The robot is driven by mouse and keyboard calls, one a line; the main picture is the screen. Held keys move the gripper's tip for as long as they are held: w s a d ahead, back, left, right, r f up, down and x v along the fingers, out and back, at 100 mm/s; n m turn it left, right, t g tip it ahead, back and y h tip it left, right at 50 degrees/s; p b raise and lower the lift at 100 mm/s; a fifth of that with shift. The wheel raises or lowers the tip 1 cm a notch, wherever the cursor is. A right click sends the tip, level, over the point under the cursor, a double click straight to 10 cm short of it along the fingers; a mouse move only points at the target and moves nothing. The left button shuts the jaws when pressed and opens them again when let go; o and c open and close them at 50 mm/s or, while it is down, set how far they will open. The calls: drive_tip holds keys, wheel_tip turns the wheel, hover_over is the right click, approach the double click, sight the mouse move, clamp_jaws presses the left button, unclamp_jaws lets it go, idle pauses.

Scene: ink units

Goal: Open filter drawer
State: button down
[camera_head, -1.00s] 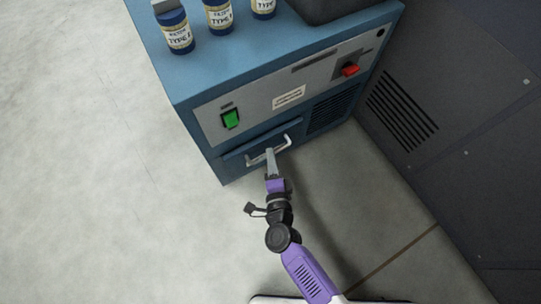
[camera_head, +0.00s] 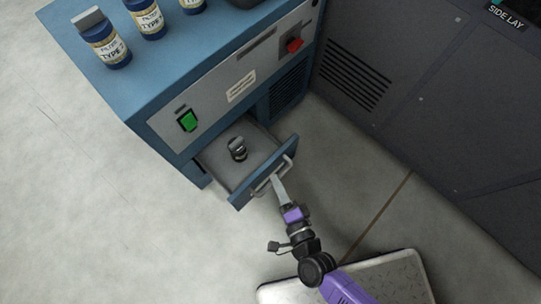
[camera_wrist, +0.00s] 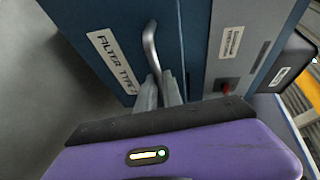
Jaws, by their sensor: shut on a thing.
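The filter drawer (camera_head: 262,183) is pulled out from the lower front of the blue ink unit (camera_head: 150,85). Its grey inside shows, with a small dark and silver filter part (camera_head: 237,149) standing in it. My gripper (camera_head: 276,181) is shut on the drawer's metal bar handle (camera_head: 284,168). In the wrist view my two grey fingers (camera_wrist: 160,90) close around the handle (camera_wrist: 151,48), in front of the blue drawer front with its "FILTER TYPE" label (camera_wrist: 112,62).
Several blue filter bottles (camera_head: 105,45) stand on top of the unit. A green switch (camera_head: 187,120) and a red knob (camera_head: 294,45) are on its front panel. A dark vented cabinet (camera_head: 400,90) stands to the right. The floor (camera_head: 60,190) at left is clear.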

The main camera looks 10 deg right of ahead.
drive_tip(key=shift+s, duration=0.1)
drive_tip(key=c, duration=1.5)
unclamp_jaws()
drive_tip(key=shift+d, duration=0.1)
drive_tip(key=p+v, duration=0.2)
drive_tip(key=v, duration=0.5)
drive_tip(key=shift+s, duration=0.35)
